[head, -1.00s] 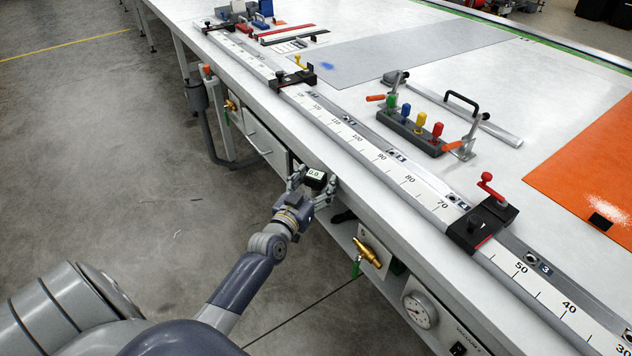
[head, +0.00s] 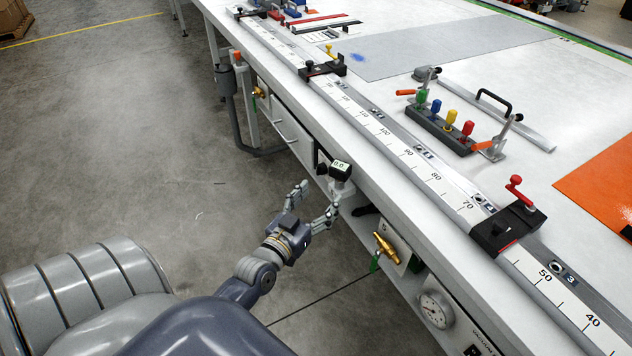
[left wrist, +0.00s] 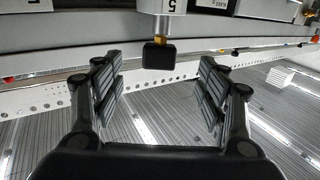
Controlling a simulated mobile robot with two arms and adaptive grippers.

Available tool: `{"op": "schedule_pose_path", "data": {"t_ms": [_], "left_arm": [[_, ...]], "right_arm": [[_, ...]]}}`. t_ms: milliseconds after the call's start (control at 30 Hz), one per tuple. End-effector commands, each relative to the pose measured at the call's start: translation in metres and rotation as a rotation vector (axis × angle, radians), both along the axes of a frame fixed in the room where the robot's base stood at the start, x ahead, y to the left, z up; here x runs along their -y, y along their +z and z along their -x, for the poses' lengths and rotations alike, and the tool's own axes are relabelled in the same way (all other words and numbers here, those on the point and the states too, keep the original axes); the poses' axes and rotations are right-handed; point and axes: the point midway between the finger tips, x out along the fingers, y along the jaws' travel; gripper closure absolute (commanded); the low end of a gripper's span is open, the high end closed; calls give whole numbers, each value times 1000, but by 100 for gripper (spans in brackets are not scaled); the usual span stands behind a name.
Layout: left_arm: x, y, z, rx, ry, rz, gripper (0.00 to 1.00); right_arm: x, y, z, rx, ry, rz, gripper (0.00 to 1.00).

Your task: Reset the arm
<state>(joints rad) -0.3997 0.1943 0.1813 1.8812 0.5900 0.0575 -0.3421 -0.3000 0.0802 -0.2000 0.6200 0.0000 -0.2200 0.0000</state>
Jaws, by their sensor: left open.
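My left gripper (head: 312,203) is open and empty in the head view, in front of the table's near side. In the left wrist view the two open fingers of my left gripper (left wrist: 160,85) stand on either side of a clear gap. A dark block below a light part marked 5 (left wrist: 160,52) shows beyond that gap. My right gripper is in neither view.
The long white table (head: 420,225) carries a ruler rail with black stops (head: 508,228) along its edge. A row of coloured knobs (head: 440,125) stands on top. A brass valve (head: 385,246) and a gauge (head: 436,309) are below the edge. Open floor (head: 130,150) lies left.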

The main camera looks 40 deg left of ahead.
Motion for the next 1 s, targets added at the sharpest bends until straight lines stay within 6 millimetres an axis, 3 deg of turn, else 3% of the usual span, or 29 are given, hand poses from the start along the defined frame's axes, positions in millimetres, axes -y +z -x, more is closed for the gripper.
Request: {"op": "schedule_pose_path", "data": {"t_ms": [333, 467, 567, 633, 767, 867, 1000], "left_arm": [[1, -2, 8, -3, 0, 0, 33], [5, -33, 10, -65, -5, 6, 33], [13, -88, 16, -175, -15, 19, 33], [22, -138, 26, -277, -27, 27, 33], [43, -231, 60, -480, -58, 35, 33], [62, -296, 96, -636, -85, 39, 33], [87, -377, 163, -861, -128, 32, 33]], "right_arm": [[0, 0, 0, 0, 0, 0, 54], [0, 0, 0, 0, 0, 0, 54], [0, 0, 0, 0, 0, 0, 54], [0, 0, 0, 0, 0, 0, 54], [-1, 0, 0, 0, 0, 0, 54], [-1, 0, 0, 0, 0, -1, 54], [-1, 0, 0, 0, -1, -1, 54]]}}
